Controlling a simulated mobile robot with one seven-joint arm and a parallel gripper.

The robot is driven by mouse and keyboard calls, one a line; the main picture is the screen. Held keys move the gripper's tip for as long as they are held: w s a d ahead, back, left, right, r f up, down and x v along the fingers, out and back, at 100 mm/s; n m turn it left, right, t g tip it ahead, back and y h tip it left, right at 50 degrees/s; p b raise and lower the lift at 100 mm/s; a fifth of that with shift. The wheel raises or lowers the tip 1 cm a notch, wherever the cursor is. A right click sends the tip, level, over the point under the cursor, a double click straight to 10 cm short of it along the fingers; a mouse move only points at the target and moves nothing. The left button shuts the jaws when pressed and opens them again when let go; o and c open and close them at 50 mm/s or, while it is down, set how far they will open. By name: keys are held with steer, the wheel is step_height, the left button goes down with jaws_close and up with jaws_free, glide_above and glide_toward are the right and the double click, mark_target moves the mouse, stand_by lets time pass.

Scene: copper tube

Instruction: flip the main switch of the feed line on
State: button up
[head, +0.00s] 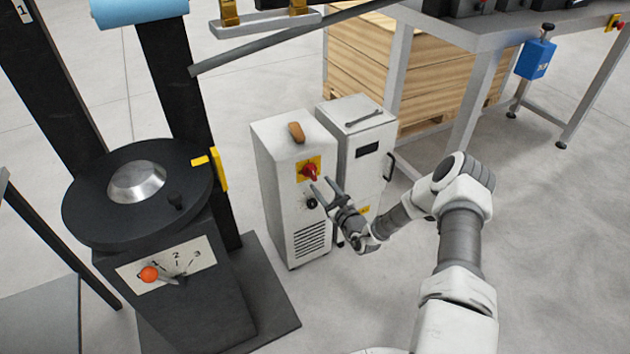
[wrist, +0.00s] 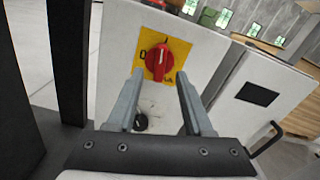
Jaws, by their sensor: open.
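The main switch (head: 310,171) is a red rotary knob on a yellow plate, on the front of a white cabinet (head: 277,190). In the wrist view the red knob (wrist: 158,60) sits just beyond and between my fingertips, with its plate around it. A "0" mark shows at the plate's upper left; a mark at the lower right is too small to read. The knob's grip looks roughly upright. My gripper (head: 323,189) is open and empty in front of the cabinet, apart from the knob. The gripper's fingers (wrist: 157,78) point at the plate.
A small black knob (wrist: 140,122) sits below the switch. A brown object (head: 296,132) lies on the cabinet top. A second white unit (head: 357,150) with a black handle stands close on the right. A black machine (head: 160,250) with an orange-tipped lever stands left.

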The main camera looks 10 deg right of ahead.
mark_target(314, 176)
steer(key=shift+b+x, duration=0.6)
steer(key=shift+x, duration=2.05)
